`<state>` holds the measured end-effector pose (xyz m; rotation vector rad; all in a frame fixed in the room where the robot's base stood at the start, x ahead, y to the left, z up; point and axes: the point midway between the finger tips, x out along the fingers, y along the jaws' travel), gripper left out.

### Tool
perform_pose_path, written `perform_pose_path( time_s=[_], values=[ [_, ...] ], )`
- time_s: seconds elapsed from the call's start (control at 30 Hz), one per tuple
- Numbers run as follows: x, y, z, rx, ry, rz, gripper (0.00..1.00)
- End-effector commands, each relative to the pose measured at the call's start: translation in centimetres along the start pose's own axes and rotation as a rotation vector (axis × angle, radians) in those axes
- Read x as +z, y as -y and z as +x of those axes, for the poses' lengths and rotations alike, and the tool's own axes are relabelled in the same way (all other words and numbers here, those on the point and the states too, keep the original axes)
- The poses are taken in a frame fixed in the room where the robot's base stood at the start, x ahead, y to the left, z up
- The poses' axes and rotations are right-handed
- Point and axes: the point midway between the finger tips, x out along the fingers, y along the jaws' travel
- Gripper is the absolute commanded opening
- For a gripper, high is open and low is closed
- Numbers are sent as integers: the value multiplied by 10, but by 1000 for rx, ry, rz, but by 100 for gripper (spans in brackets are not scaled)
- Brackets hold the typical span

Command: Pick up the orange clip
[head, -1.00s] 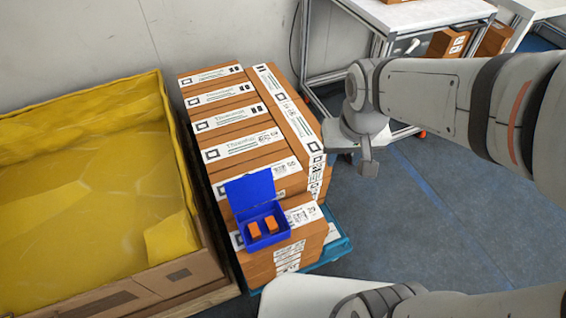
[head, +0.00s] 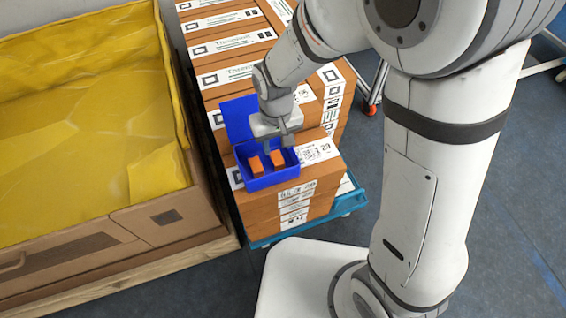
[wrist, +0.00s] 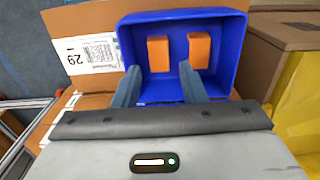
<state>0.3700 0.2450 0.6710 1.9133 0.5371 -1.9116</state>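Two orange clips sit in an open blue bin on top of the stacked cartons. In the head view one clip (head: 255,165) is at the left and the other (head: 277,159) at the right; the wrist view shows them too, at the left (wrist: 158,53) and the right (wrist: 199,50). The blue bin (wrist: 179,90) has its lid raised at the back in the head view (head: 238,116). My gripper (wrist: 158,82) is open and empty, with its fingers at the bin's near side in the wrist view. The clips lie beyond the fingertips, apart from them.
Brown cartons (head: 290,205) with white labels stand on a blue pallet (head: 350,197). A large box lined with yellow sheeting (head: 85,130) stands to the left. Grey floor (head: 505,220) is open to the right.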

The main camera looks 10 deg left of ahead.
Motion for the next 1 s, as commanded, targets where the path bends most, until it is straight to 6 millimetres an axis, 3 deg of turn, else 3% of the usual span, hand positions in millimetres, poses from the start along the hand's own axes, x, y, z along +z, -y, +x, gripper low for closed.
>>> perform_pose_path(
  time_s=[0.57, 0.83, 1.0],
  values=[
    [1, -3, 71, 0, 4, -1, 38],
    [0, -3, 72, 0, 0, -1, 37],
    [0, -3, 72, 0, 1, -2, 23]
  ],
)
